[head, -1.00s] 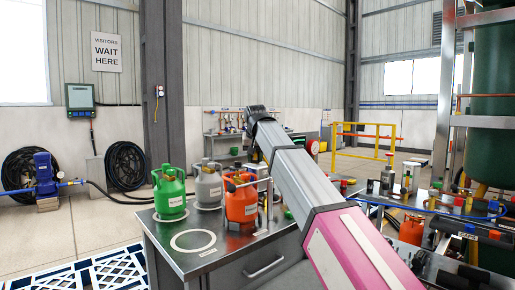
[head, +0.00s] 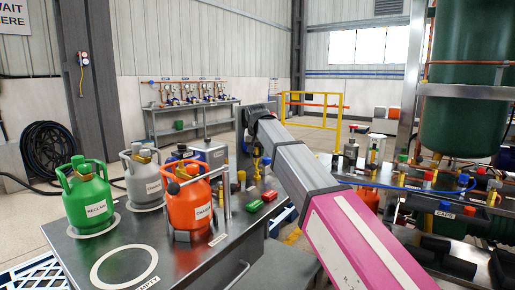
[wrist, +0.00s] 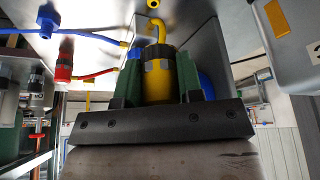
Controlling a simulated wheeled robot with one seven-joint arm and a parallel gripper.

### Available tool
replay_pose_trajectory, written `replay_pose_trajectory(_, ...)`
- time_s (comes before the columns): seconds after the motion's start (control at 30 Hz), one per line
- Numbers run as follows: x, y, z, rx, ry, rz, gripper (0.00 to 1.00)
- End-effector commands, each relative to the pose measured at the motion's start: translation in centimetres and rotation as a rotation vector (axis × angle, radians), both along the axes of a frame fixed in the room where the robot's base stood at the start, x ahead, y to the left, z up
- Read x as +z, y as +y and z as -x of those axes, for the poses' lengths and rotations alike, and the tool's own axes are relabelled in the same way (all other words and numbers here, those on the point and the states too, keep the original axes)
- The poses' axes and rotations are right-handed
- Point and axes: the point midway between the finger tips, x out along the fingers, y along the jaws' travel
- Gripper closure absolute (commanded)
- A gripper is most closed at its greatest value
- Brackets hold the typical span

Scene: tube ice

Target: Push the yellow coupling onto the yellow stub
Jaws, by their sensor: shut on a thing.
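My gripper (wrist: 157,82) is shut on the yellow coupling (wrist: 157,80), which sits between its two green fingers in the wrist view. A yellow hose (wrist: 160,30) curves up from the coupling. A small yellow fitting (wrist: 153,4) shows at the top edge of the wrist view; I cannot tell whether it is the yellow stub. In the head view my gripper's fingers are mostly hidden behind my arm, and a bit of yellow (head: 257,161) shows beside it. I cannot pick out the yellow stub for certain in the head view.
A blue coupling (wrist: 46,20) and a red coupling (wrist: 65,62) with hoses are at left in the wrist view. The steel bench (head: 190,262) carries green (head: 90,197), grey (head: 143,178) and orange (head: 188,203) cylinders. Pipework with a green tank (head: 468,80) stands at right.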

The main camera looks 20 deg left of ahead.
Motion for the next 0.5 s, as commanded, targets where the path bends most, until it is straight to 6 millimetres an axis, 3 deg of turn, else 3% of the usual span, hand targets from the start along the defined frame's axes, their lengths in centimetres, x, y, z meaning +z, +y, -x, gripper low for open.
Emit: replay_pose_trajectory(0.5, -3.4, 0.0, 0.1, 0.0, 0.001, 0.0, 1.0)
